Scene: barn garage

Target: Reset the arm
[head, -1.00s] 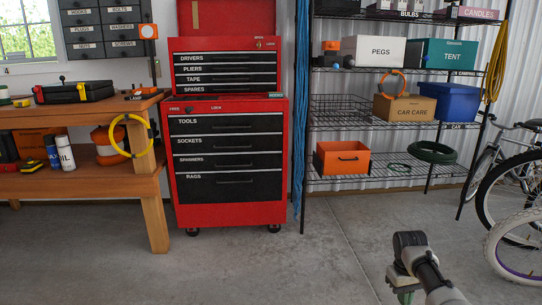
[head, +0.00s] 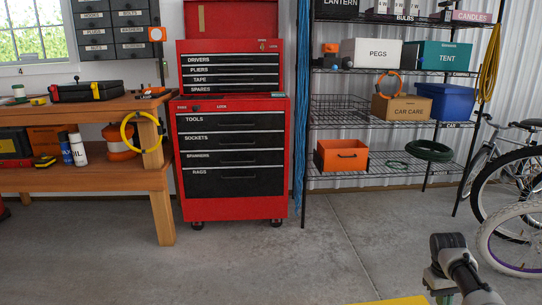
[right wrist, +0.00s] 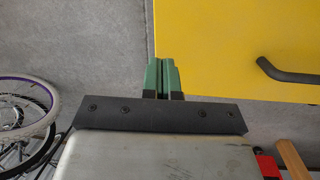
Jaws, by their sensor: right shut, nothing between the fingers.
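My right arm comes in at the lower right of the head view, over the concrete floor. Its gripper is mostly cut off by the bottom edge there. In the right wrist view my right gripper (right wrist: 162,76) shows its green fingers pressed together with nothing between them. Beside the fingers is a yellow panel (right wrist: 230,55) with a dark handle (right wrist: 288,78). A strip of yellow (head: 398,300) also shows at the bottom edge of the head view. My left gripper is not in view.
A red tool chest (head: 238,208) stands against the wall. A wooden workbench (head: 120,180) is at the left, a wire shelf rack (head: 335,122) with boxes at the right. Bicycles (head: 515,235) stand at the far right. The concrete floor (head: 300,260) between is clear.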

